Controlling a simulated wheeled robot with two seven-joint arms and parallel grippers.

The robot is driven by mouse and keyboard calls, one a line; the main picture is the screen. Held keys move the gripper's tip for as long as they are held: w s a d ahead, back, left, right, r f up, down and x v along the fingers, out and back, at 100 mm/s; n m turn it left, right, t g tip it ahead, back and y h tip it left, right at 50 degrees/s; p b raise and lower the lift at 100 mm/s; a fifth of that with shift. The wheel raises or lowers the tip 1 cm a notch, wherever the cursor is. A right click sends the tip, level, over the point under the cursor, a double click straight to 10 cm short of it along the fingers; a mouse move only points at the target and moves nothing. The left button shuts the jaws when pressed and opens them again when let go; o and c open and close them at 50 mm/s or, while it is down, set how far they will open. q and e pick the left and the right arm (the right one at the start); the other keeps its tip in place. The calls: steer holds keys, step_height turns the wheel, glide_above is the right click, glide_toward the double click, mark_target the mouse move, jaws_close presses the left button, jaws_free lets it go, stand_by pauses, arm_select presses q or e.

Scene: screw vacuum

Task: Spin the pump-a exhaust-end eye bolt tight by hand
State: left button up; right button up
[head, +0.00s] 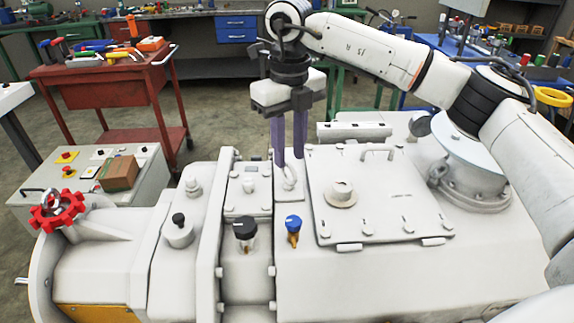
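A pale eye bolt (290,179) stands on top of the large white pump housing (400,275), just left of the square cover plate. My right gripper (289,160) points straight down over it. Its two purple fingers are apart, with a narrow gap between them. The fingertips are at the upper part of the eye bolt's ring, and I cannot tell whether they touch it. The lower ring and base of the bolt show below the fingertips. My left gripper is not in view.
A raised cover plate (375,205) with a cap and handle lies right of the bolt. Black (245,232) and blue-topped (293,228) fittings stand in front. A red handwheel (57,210) is at left. A red tool cart (105,85) stands behind.

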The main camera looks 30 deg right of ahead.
mark_target(289, 163)
step_height(289, 163, down, 5)
steer(key=shift+f, duration=0.1)
jaws_close()
